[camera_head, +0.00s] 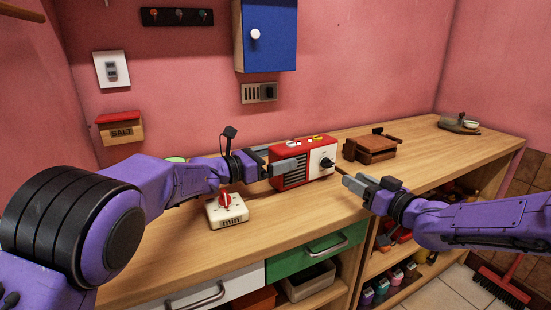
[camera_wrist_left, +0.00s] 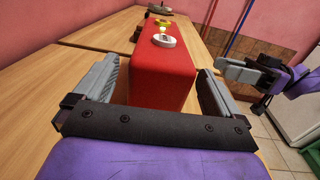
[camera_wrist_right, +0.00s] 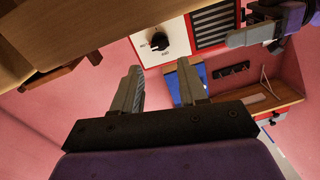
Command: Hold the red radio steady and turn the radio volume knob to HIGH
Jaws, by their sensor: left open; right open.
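The red radio (camera_head: 289,172) stands upright on the wooden counter, with a white front panel and a dark volume knob (camera_head: 327,163) at its right. My left gripper (camera_head: 283,165) is open at the radio's left end. In the left wrist view its fingers lie on either side of the red radio (camera_wrist_left: 163,75); I cannot tell if they touch it. My right gripper (camera_head: 353,183) is open and empty, in front of and to the right of the knob. In the right wrist view the knob (camera_wrist_right: 159,41) is beyond the fingertips, apart from them. The set level of the knob is too small to read.
A brown wooden object (camera_head: 371,148) stands right of the radio. A grey item and bowl (camera_head: 459,123) are at the far right. Open shelves (camera_head: 400,270) hold several items below the counter.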

